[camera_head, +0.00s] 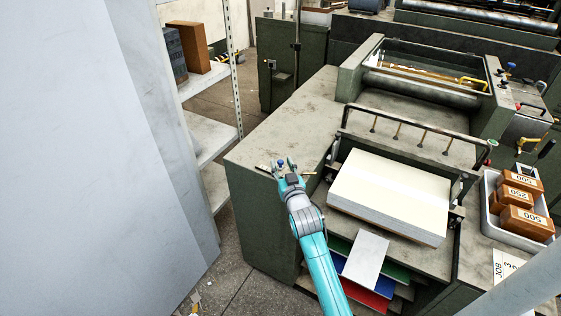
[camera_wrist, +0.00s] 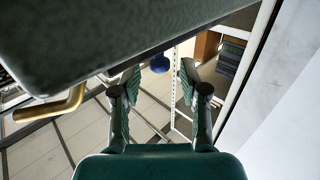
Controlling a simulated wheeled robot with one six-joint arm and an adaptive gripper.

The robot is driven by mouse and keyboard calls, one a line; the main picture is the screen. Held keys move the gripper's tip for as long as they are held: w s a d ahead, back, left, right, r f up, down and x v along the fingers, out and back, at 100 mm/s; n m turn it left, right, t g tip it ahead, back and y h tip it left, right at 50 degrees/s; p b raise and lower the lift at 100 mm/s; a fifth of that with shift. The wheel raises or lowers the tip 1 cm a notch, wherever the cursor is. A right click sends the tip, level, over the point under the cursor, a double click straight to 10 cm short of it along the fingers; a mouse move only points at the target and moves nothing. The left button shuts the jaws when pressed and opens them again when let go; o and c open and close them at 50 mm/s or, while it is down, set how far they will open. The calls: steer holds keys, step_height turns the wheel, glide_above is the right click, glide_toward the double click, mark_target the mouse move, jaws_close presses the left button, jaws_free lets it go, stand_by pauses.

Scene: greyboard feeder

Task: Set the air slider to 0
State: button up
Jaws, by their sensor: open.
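A small blue knob (camera_head: 281,162), which looks like the air slider's handle, sits at the front edge of the green machine's worn side top. My gripper (camera_head: 284,165) is at that edge, its fingers open on either side of the knob in the picture. In the wrist view the blue knob (camera_wrist: 160,63) shows between the tips of my open gripper (camera_wrist: 158,74), toward their far end. I cannot tell whether a finger touches it. The slider's scale cannot be read in either view.
A tray (camera_head: 487,205) of labelled blocks stands at the right. A white shelf (camera_head: 205,135) stands left across a floor gap. In the wrist view a yellow handle (camera_wrist: 62,106) shows at left.

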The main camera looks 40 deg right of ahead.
steer(key=shift+x, duration=1.2)
steer(key=shift+c, duration=0.3)
jaws_close()
